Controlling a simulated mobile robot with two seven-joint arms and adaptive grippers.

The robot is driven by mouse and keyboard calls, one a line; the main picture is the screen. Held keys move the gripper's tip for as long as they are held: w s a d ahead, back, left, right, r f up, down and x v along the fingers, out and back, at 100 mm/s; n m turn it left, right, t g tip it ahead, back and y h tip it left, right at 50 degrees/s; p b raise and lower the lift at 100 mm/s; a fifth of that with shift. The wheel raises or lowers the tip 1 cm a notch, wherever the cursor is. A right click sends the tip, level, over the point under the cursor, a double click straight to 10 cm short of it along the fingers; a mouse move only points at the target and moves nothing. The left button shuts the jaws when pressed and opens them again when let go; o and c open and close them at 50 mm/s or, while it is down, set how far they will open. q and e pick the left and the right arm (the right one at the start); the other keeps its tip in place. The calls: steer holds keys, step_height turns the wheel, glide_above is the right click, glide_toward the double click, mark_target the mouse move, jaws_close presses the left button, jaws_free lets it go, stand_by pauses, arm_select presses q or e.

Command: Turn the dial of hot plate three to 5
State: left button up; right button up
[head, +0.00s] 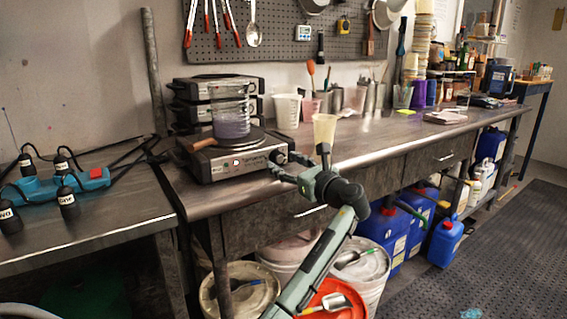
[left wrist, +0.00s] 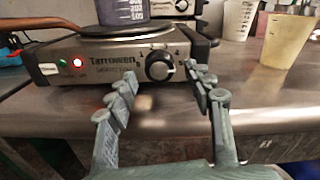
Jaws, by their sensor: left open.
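A silver and black hot plate (head: 235,162) stands at the front edge of the bench, with a clear beaker (head: 231,120) on it. It fills the upper left wrist view (left wrist: 95,68), where a red light glows on its front. Its round black dial (left wrist: 160,65) is at the right of that front; its exact setting is too small to read. No plate number is readable. My left gripper (head: 298,165) is open and empty in front of the dial. In the left wrist view its fingers (left wrist: 163,80) stand either side of the dial, apart from it. My right gripper is out of view.
More hot plates (head: 190,100) are stacked behind. A white cup (head: 287,111) and a yellowish cup (head: 324,130) stand to the right. A blue power strip (head: 60,184) lies on the left bench.

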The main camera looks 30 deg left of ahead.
arm_select(q)
steer(key=v, duration=1)
steer(key=shift+s+d, duration=0.15)
steer(key=shift+d, duration=0.1)
steer(key=shift+f, duration=0.1)
